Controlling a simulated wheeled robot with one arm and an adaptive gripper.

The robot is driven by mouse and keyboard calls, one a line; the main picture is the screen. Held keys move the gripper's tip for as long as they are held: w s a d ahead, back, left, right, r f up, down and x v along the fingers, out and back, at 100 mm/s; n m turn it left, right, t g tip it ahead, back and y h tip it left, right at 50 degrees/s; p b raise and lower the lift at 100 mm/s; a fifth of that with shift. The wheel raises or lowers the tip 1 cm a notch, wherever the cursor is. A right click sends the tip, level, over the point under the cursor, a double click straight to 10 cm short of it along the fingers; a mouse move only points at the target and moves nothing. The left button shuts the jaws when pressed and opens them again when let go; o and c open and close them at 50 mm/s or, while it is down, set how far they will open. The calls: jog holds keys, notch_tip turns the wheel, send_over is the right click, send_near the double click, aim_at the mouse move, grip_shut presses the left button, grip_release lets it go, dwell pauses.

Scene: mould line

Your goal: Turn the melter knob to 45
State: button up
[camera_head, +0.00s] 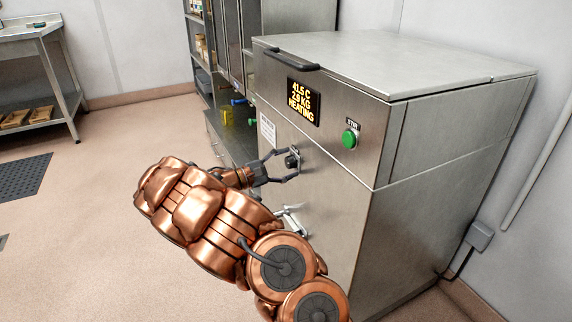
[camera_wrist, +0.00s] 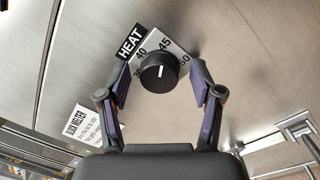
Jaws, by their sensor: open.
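The melter (camera_head: 335,110) is a large steel cabinet with a lit display (camera_head: 303,101) reading 41.5 C, 2.8 KG, HEATING. Its black round heat knob (camera_wrist: 159,73) is in the middle of the wrist view, on a white dial plate (camera_wrist: 150,49) with marks around 40, 45 and 50. In the head view the knob (camera_head: 292,160) is partly between the fingers.
A green button (camera_head: 350,138) sits right of the display. A lever-like handle (camera_head: 291,215) sticks out below the knob. The lid handle (camera_head: 292,60) is on top. Shelving (camera_head: 205,60) stands behind left, and open floor (camera_head: 80,220) lies left.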

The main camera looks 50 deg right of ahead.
jog(key=v, duration=1.2)
dwell(0.4)
jog(key=s+a+r+m+g+y+p, duration=0.1)
jog(key=s+a+r+m+y+p, duration=0.2)
jog(key=s+r+p, duration=0.7)
jog(key=s+r+m+y+p, duration=0.2)
jog(key=s+r+y+p, duration=0.3)
jog(key=s+r+p, duration=0.55)
jog(key=s+a+r+t+y+p, duration=0.2)
jog(key=s+a+r+y+p, duration=0.2)
jog(key=a, duration=0.7)
jog(key=s+a+r+t+y+p, duration=0.3)
jog(key=s+a+r+y+p, duration=0.2)
jog(key=s+a+r+p, duration=0.4)
jog(key=a+r+p, duration=0.3)
jog(key=p, duration=0.2)
jog(key=shift+s+r+y, duration=0.2)
jog(key=shift+r+y, duration=0.1)
